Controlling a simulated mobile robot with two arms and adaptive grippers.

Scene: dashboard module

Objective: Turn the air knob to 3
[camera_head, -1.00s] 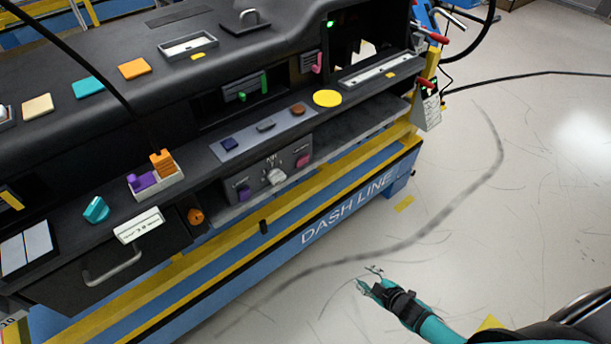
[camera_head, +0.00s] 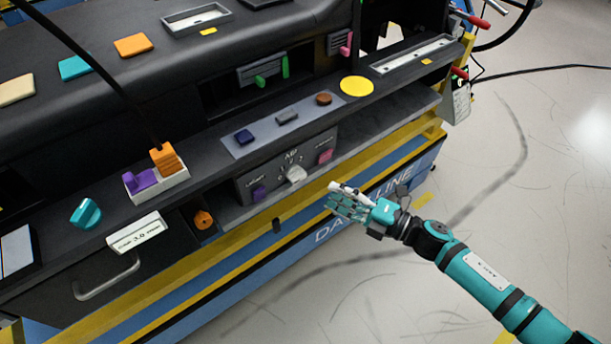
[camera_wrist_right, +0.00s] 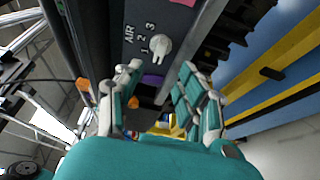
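The white air knob (camera_head: 295,174) sits on the dark grey control panel (camera_head: 268,174), between a purple button (camera_head: 260,192) and a pink button (camera_head: 325,156). In the right wrist view, the knob (camera_wrist_right: 160,48) shows beside the word AIR and the numbers 1, 2 and 3. I cannot tell which number it points at. My right gripper (camera_head: 345,200) is in front of the panel, to the right of and slightly below the knob, apart from it. In the wrist view its fingers (camera_wrist_right: 158,92) are spread with nothing between them. My left gripper is not in view.
A shelf ledge (camera_head: 385,125) runs right of the panel. An orange knob (camera_head: 203,220) and a drawer handle (camera_head: 107,278) lie to the left. A yellow rail (camera_head: 300,212) passes below the panel.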

